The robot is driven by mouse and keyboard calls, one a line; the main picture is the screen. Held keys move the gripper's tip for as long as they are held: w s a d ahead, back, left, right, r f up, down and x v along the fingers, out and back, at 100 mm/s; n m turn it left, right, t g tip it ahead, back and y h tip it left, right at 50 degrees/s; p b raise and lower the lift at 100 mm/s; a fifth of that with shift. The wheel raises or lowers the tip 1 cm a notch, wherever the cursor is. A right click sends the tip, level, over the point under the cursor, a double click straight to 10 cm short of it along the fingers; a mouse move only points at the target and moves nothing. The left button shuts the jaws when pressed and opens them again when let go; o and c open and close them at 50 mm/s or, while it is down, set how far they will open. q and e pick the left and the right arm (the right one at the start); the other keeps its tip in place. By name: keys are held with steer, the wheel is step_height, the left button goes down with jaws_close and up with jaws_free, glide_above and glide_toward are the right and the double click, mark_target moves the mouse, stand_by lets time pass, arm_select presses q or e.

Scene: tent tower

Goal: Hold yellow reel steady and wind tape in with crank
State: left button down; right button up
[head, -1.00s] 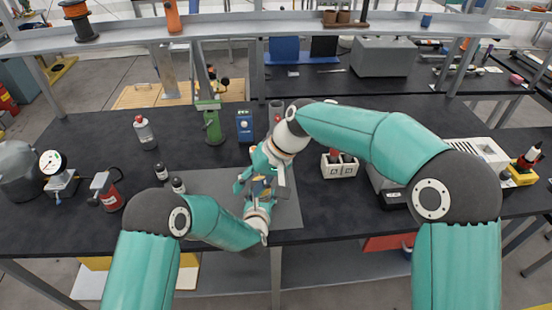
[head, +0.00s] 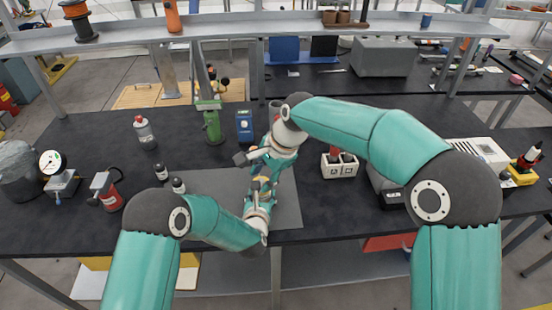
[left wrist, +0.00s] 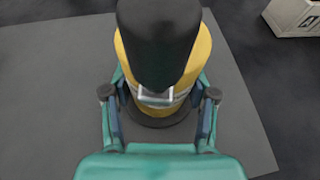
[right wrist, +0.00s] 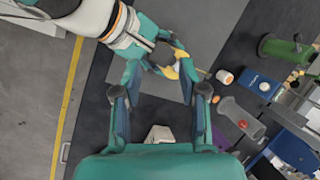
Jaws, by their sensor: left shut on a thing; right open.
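The yellow reel (left wrist: 188,62) stands between the fingers of my left gripper (left wrist: 160,95), which is shut on it. A large dark rounded part covers the reel's middle in the left wrist view. In the head view the reel is mostly hidden behind my two grippers, over the grey mat (head: 290,208). My right gripper (right wrist: 160,80) is open and empty, with the reel and my left gripper beyond its fingertips. No tape shows clearly.
A green device (head: 213,125) and a blue box (head: 245,125) stand behind the mat. Small dark bottles (head: 162,172) and a red-handled tool (head: 108,190) are on the left. A white divided holder (head: 339,166) stands right of the grippers. The black bench is clear between them.

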steer(key=shift+w+d+r+m+t+h, duration=0.2)
steer(key=shift+d+r+m, duration=0.5)
steer(key=shift+m, duration=1.85)
steer(key=shift+w+d+r+m+t+h, duration=0.15)
steer(key=shift+d+r+m, duration=0.5)
steer(key=shift+m, duration=1.85)
steer(key=shift+w+d+r+m+t+h, duration=0.25)
steer(key=shift+r+m, duration=0.75)
steer(key=shift+m, duration=1.55)
steer(key=shift+s, duration=0.2)
steer(key=shift+c, duration=0.2)
